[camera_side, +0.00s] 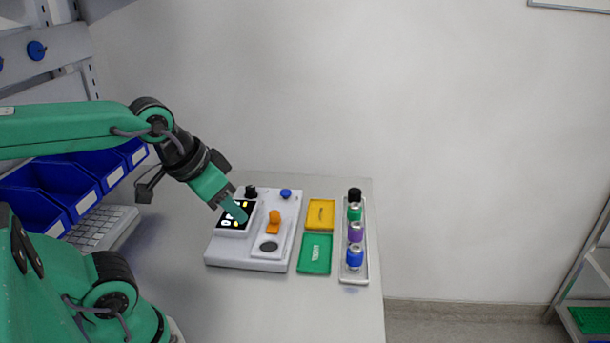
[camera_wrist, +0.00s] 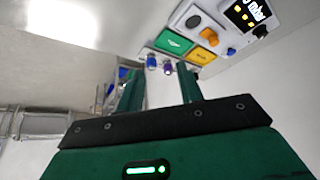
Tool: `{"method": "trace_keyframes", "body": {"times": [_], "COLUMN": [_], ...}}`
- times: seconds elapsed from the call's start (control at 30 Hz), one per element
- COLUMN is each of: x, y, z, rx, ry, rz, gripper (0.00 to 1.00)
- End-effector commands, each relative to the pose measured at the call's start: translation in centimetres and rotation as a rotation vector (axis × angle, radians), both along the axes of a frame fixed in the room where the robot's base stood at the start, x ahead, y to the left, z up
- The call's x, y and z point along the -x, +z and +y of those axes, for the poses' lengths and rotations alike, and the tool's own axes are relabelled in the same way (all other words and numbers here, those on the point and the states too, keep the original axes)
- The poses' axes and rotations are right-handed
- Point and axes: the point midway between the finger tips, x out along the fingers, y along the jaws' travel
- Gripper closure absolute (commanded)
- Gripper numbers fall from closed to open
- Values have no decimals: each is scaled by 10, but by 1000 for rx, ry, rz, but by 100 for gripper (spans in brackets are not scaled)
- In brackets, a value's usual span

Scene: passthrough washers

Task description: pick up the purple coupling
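The purple coupling (camera_side: 356,232) stands upright in a narrow pale tray (camera_side: 346,276) at the right of the bench, between a green coupling (camera_side: 354,212) and a blue coupling (camera_side: 355,257). In the wrist view the purple coupling (camera_wrist: 168,68) is small, beyond the fingertips and close to the right finger, with the blue coupling (camera_wrist: 151,62) to its left. My gripper (camera_side: 238,214) is left of the tray in the side view, above the white device and apart from the couplings. The wrist view shows my gripper (camera_wrist: 158,77) with its two green fingers apart and nothing held.
A black coupling (camera_side: 354,194) is at the tray's far end. A white device (camera_side: 222,252) with a display and an orange knob (camera_side: 274,217) stands left of a yellow tray (camera_side: 320,214) and a green tray (camera_side: 315,254). Blue bins (camera_side: 68,187) are at the left.

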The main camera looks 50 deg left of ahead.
Motion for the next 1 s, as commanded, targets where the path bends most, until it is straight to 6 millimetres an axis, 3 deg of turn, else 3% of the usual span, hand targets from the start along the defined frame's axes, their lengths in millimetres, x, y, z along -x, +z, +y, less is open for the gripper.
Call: {"method": "trace_keyframes", "body": {"times": [0.1, 0.27, 0.67, 1.0], "x": [0, 0, -3, -38], "y": [0, 0, 2, 14], "z": [0, 0, 0, 0], "rx": [0, 0, -1, -16], "ry": [0, 0, -3, -34], "rz": [0, 0, 4, 63], "gripper": [64, 37, 37, 37]}}
